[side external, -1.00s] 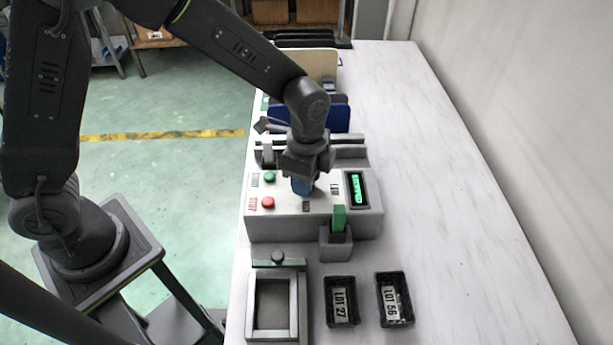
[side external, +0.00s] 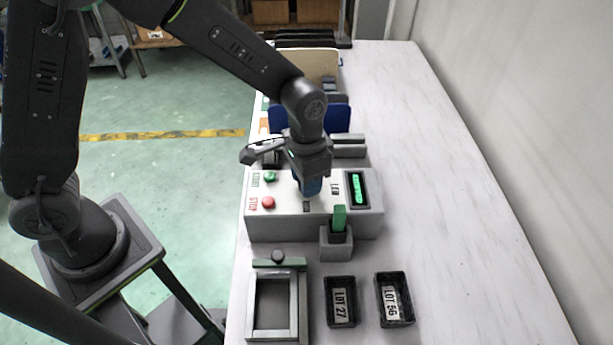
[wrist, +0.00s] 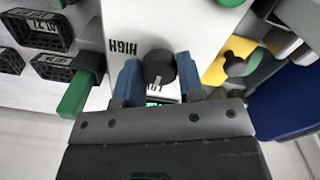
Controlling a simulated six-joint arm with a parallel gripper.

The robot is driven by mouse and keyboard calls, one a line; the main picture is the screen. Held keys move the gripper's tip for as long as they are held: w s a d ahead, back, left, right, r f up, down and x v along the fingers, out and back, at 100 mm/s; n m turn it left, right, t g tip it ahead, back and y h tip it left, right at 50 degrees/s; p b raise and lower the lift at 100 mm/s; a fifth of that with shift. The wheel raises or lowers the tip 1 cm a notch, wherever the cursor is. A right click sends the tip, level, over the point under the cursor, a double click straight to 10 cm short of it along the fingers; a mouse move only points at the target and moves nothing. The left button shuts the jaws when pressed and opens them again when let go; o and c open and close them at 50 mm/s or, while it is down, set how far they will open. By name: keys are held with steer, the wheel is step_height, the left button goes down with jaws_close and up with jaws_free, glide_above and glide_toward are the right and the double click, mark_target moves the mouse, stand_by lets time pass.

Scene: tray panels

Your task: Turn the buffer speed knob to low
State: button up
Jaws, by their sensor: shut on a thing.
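The dark round knob (wrist: 160,67) sits between the two blue fingertips in the wrist view. A white pointer line on it points down the picture, toward a partly covered label and the green display (wrist: 155,102). The HIGH label (wrist: 123,47) shows upside down to the upper left of the knob. My gripper (side external: 311,187) is shut on the knob, reaching down onto the white control box (side external: 290,230). In the side view the gripper hides the knob. The LOW label (side external: 335,188) lies right of the gripper, beside the green display (side external: 357,188).
A green start button (side external: 270,176) and a red stop button (side external: 268,202) are left of my gripper. A green piece (side external: 339,217) stands in a grey holder at the box front. Two black lot bins (side external: 341,302) (side external: 395,298) and a grey frame (side external: 272,334) lie in front. The right of the table is clear.

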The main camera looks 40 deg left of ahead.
steer(key=shift+n, duration=0.5)
steer(key=o, duration=0.9)
steer(key=r, duration=1.4)
steer(key=shift+a, duration=0.2)
steer(key=s+a+r+n+t, duration=0.1)
steer(key=s+a+t, duration=0.1)
steer(key=s+a, duration=0.2)
steer(key=s+a+r+n+t, duration=0.1)
steer(key=s+a+r+t, duration=0.1)
steer(key=s+a, duration=0.2)
steer(key=s+a+r+n+t, duration=0.1)
steer(key=s+a, duration=0.3)
steer(key=s, duration=0.3)
steer(key=shift+s+a+r+t, duration=0.2)
steer(key=shift+s+r+t, duration=0.15)
steer(key=shift+s+t, duration=0.05)
